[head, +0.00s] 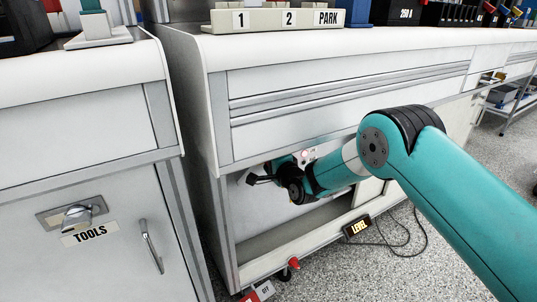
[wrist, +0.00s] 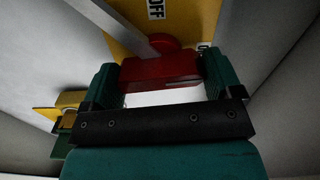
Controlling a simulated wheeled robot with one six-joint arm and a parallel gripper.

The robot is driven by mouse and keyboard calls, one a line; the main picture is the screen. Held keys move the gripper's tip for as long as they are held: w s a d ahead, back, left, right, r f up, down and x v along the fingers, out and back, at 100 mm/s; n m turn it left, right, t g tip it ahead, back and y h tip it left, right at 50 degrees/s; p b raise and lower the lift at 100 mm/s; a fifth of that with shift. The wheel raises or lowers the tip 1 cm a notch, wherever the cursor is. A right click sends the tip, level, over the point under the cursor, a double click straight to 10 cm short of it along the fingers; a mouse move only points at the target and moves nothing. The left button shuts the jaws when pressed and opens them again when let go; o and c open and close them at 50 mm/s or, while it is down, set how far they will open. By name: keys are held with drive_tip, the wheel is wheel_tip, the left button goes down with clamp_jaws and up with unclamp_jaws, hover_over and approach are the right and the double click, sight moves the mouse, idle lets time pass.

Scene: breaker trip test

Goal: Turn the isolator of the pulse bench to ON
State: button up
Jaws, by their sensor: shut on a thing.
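The isolator has a red handle (wrist: 160,72) on a yellow plate (wrist: 207,22) in the wrist view. A label reading OFF (wrist: 155,8) is at the top of the plate. A second label at the right (wrist: 203,47) is mostly hidden behind the handle and a finger. My gripper (wrist: 160,75) is shut on the red handle, one teal finger at each side. The handle lies nearly level across the picture; I cannot tell which label it points to. In the head view my gripper (head: 262,179) reaches into the open bay under the bench (head: 340,90), and the handle is hidden.
A grey bar (wrist: 130,28) runs diagonally to the red hub. A yellow part (wrist: 70,100) sits left of my gripper. The bay's walls are close. A LEVEL box (head: 357,227) with a cable is at the bay's lower edge. A TOOLS cabinet (head: 125,270) stands left.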

drive_tip(key=shift+m, duration=0.6)
drive_tip(key=o, duration=0.7)
drive_tip(key=shift+o, duration=0.2)
drive_tip(key=shift+s, duration=0.1)
drive_tip(key=b+v, duration=0.8)
drive_tip(key=v, duration=0.9)
